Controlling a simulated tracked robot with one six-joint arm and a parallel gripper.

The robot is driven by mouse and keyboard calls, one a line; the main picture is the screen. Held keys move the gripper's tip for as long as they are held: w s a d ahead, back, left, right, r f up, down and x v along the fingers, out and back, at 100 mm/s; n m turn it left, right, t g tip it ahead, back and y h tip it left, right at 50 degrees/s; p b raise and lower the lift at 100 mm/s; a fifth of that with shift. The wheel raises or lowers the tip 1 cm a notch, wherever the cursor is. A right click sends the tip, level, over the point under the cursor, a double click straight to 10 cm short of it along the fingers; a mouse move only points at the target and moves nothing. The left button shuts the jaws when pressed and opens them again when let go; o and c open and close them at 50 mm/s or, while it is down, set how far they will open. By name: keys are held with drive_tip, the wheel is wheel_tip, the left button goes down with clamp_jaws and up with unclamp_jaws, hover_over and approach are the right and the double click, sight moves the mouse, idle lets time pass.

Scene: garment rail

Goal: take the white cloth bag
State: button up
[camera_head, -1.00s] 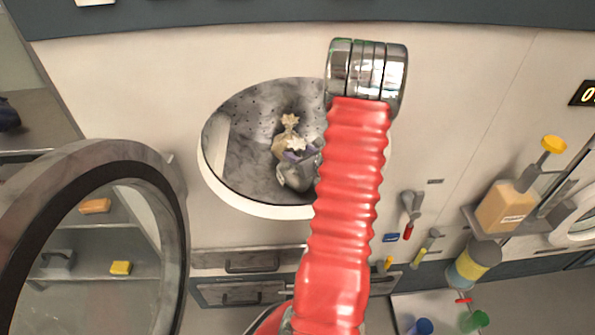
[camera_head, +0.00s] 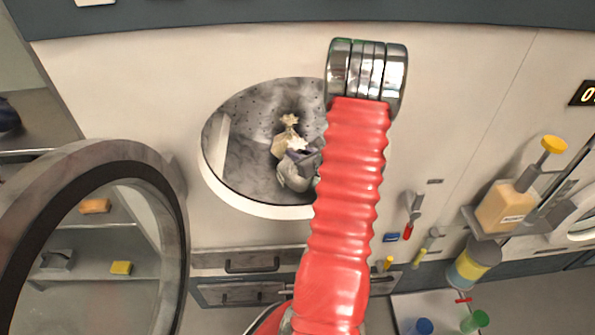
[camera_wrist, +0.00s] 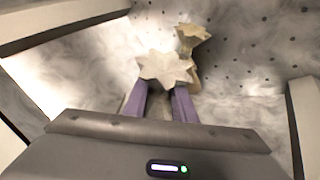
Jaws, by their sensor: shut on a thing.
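The white cloth bag (camera_head: 293,178) is inside the round drum, low and near the middle of the opening in the head view. Its pale gathered top (camera_wrist: 163,68) shows in the wrist view between the purple fingertips. My gripper (camera_head: 305,154) reaches into the drum and is shut on this gathered neck; its purple fingers (camera_wrist: 160,98) show in the wrist view. The bag's body is hidden below the gripper in the wrist view. A beige tied bag (camera_head: 287,142) stands just behind, and its top (camera_wrist: 192,38) shows close behind the white one.
The drum's pale rim (camera_head: 250,208) surrounds the bags, with a perforated grey wall (camera_wrist: 260,55) behind. The open round door (camera_head: 165,165) stands at the left. A shelf with a pump bottle (camera_head: 503,207) is at the right. My red arm covers the opening's right side.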

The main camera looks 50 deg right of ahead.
clamp_jaws()
drive_tip(key=shift+r, duration=0.1)
idle(0.3)
